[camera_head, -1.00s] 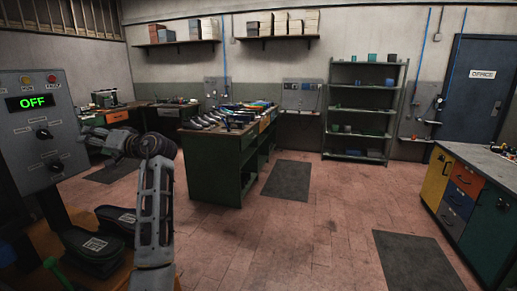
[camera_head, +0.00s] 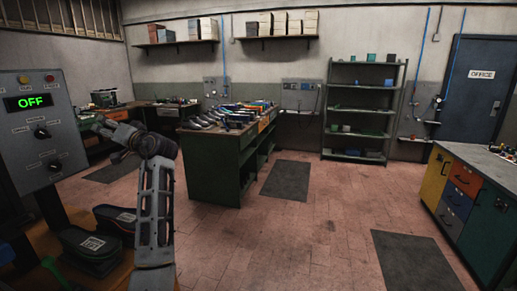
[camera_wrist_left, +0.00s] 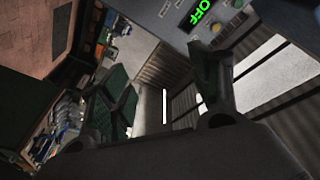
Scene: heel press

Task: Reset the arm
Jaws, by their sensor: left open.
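My left arm rises from the bottom of the head view, and its gripper (camera_head: 100,128) points left beside the grey control panel (camera_head: 38,140). The panel's green display reads OFF (camera_head: 28,102). In the left wrist view the two fingers of my left gripper (camera_wrist_left: 160,95) stand wide apart with nothing between them. That view also shows part of the panel with its OFF display (camera_wrist_left: 196,12). My right gripper is in neither view.
Dark shoe-like pieces (camera_head: 88,245) lie at the lower left, close to my left arm. A green workbench (camera_head: 212,165) with several tools stands mid-room. A coloured cabinet (camera_head: 470,205) is at the right. The floor (camera_head: 300,235) between is clear.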

